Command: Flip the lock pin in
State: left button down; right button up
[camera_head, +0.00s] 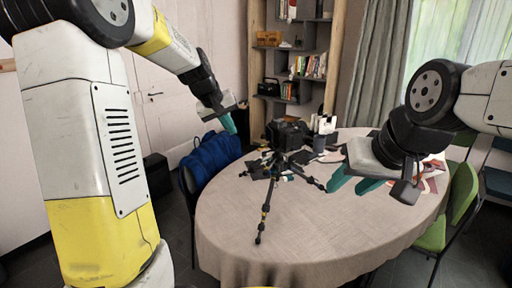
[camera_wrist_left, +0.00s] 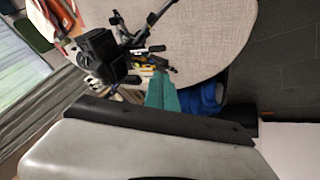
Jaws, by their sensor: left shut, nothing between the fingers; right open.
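A black tripod (camera_head: 266,209) stands on the round table with its legs spread and a dark camera-like head (camera_head: 287,134) on top. The lock pin is too small to make out. In the left wrist view the tripod's dark head (camera_wrist_left: 100,55) is at the upper left. My left gripper (camera_head: 229,122) is left of the tripod and above the blue bag, apart from both. Its teal fingers (camera_wrist_left: 162,95) are together and empty in the left wrist view. My right gripper (camera_head: 356,182) is right of the tripod over the table, teal fingers apart and empty.
The round table (camera_head: 300,248) has a beige cloth, bare at the front. Papers and small items lie behind the tripod. A blue bag (camera_head: 212,155) sits on a chair at left. A green chair (camera_head: 455,205) is at right. A bookshelf (camera_head: 297,60) stands behind.

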pick_arm(q)
jog(key=shift+n, duration=0.3)
jog(key=w+f, duration=0.1)
jog(key=w, duration=0.2)
jog(key=w+f, duration=0.1)
jog(key=shift+w+a+f, duration=0.15)
jog(key=shift+a+f, duration=0.05)
jog(key=shift+f, duration=0.1)
jog(key=x, duration=0.4)
jog(key=d+x, duration=0.1)
jog(key=x, duration=0.2)
jog(key=d+x, duration=0.1)
jog(key=x, duration=0.3)
jog(key=shift+w+d+r, duration=0.2)
jog(key=shift+w+d, duration=0.05)
jog(key=shift+w+d+f, duration=0.1)
jog(key=shift+w+d, duration=0.15)
jog(key=shift+d, duration=0.3)
